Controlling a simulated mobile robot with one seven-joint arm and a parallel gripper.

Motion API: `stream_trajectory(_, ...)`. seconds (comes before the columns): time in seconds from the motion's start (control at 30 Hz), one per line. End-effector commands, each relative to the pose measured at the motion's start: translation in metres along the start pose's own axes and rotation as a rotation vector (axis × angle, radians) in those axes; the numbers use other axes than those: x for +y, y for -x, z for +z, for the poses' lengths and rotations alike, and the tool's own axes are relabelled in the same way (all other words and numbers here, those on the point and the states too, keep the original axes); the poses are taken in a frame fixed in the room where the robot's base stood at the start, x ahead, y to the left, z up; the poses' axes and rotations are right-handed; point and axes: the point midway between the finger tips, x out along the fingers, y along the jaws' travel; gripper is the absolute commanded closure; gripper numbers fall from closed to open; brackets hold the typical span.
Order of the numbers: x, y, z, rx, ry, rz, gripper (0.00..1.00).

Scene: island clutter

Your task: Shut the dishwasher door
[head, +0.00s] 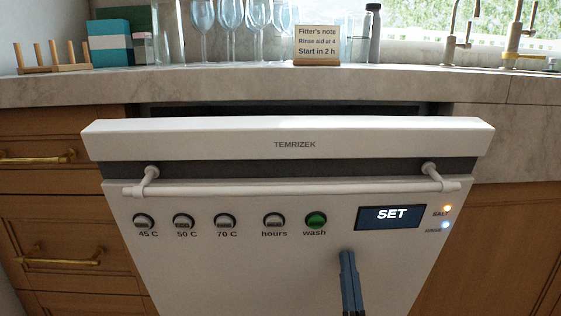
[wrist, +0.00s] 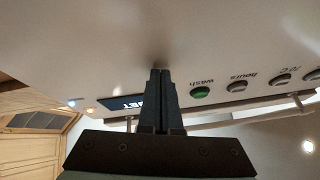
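The white dishwasher door (head: 260,270) stands partly open, its top edge tilted out from the counter, with a dark gap behind it. Its front has a bar handle (head: 290,188), a row of knobs, a green wash button (head: 316,220) and a display (head: 391,216) reading SET. My gripper (head: 347,254) is in front of the door, below the handle and left of the display. In the wrist view the gripper (wrist: 160,72) has its fingers together, with nothing seen between them. The tips are at or very near the door; I cannot tell if they touch.
The stone counter (head: 240,86) runs above the door. On it stand several glasses (head: 230,15), a note sign (head: 317,45), a wooden rack (head: 52,60), boxes (head: 110,45), a bottle (head: 374,35) and taps (head: 455,40). Wooden drawers with brass handles (head: 58,258) are at left.

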Motion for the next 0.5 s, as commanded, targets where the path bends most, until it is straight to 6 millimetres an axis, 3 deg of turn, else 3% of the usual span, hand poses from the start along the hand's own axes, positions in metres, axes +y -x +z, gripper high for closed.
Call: stream_trajectory(0.5, -0.0011, -0.0105, -0.0027, 0.007, 0.001, -0.004, 1.00)
